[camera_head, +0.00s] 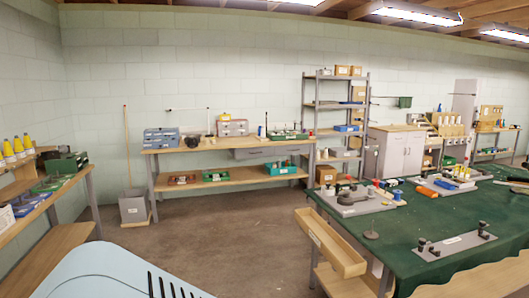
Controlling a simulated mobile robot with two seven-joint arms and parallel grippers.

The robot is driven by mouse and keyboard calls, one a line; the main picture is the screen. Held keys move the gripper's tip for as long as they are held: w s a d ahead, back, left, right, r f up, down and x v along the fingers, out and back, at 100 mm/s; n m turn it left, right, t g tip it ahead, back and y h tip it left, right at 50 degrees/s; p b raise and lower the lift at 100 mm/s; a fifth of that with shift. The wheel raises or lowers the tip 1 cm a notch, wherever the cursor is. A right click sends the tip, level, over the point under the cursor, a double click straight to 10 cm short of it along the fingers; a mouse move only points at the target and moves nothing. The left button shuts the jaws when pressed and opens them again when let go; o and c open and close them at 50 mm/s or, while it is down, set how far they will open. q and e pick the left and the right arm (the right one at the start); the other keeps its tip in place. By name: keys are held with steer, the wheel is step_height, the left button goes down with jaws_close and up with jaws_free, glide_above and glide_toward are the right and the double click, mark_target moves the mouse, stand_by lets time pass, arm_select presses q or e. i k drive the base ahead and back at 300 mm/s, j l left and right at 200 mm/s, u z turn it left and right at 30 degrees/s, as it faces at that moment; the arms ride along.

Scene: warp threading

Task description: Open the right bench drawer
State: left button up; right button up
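The green-topped bench (400,228) stands at the right. A long, open-topped wooden drawer or tray (322,241) with a small label on its front juts out from the bench's left side, below the top. Its inside looks empty. Another bench (220,146) stands against the back wall, with a grey drawer front (262,153) under its right part; that front looks flush with the bench. I cannot tell from this view alone which one is the right bench drawer. Neither of my grippers is in view.
A fixture plate with pegs (455,244) and a grey board with parts (352,202) lie on the green top. A grey bin (133,207) stands by the back wall. A shelf bench (45,195) lines the left. The floor (200,235) between the benches is clear.

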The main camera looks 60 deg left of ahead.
mark_target(286, 146)
steer(key=u, duration=1.9)
steer(key=i+j+u, duration=0.35)
steer(key=i, duration=0.35)
steer(key=i+u, duration=0.35)
steer(key=i, duration=0.35)
steer(key=i+j, duration=0.1)
steer(key=i, duration=1.3)
steer(key=i+j+z, duration=0.1)
steer(key=i+z, duration=0.35)
steer(key=i, duration=0.9)
steer(key=i+z, duration=0.25)
steer(key=i, duration=0.4)
steer(key=i+z, duration=0.25)
steer(key=i, duration=0.4)
steer(key=i+j+z, duration=0.1)
steer(key=i+z, duration=0.4)
steer(key=i, duration=0.8)
